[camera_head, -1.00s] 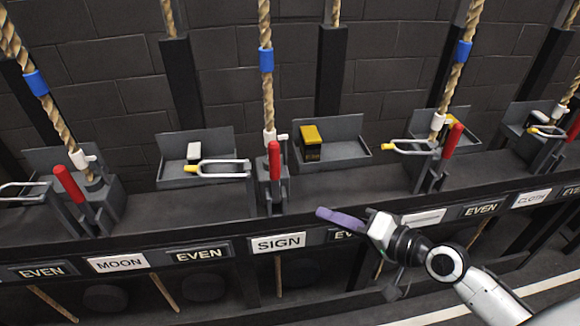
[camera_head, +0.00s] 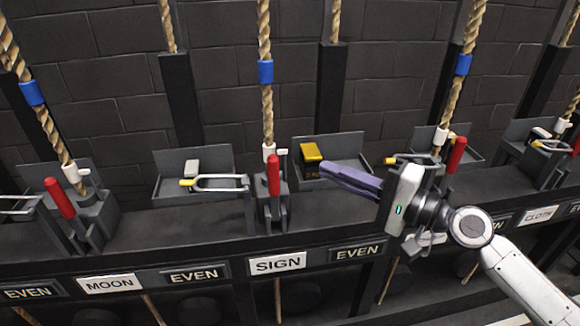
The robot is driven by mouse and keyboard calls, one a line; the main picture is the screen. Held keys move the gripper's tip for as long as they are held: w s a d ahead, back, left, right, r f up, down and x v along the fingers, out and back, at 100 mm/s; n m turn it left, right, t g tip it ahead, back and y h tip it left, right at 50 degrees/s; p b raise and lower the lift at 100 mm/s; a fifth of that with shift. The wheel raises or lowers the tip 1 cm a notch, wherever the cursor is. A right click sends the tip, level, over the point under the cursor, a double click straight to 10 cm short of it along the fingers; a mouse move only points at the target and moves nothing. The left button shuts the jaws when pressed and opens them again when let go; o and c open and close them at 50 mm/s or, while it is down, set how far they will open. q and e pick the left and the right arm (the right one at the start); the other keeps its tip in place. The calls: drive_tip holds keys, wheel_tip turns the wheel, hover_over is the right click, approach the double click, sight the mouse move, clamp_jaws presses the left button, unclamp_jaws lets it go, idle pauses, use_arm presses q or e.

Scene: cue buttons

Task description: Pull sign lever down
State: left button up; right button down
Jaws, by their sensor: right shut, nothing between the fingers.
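The sign lever (camera_head: 274,176) has a red handle and stands upright in its dark housing, above the white SIGN label (camera_head: 278,263). A rope with a blue band (camera_head: 265,72) rises behind it. My right gripper (camera_head: 328,170) is shut and empty, with its purple fingers pointing left. It is to the right of the sign lever, with a clear gap between in the picture. It overlaps the tray that holds a yellow-topped block (camera_head: 312,158). My left gripper is not in view.
Other red levers stand at the left (camera_head: 60,198) and right (camera_head: 456,155). A U-shaped metal bracket with a yellow tip (camera_head: 215,183) lies just left of the sign lever. Labels reading MOON (camera_head: 110,284) and EVEN (camera_head: 357,252) line the shelf front.

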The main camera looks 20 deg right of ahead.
sight(274, 191)
drive_tip(key=p+x, duration=0.2)
drive_tip(key=x, duration=0.8)
drive_tip(key=s+a+p, duration=0.1)
drive_tip(key=s, duration=0.1)
drive_tip(key=s+a, duration=0.1)
drive_tip(key=shift+s+a+p, duration=0.15)
drive_tip(key=shift+s+p, duration=0.25)
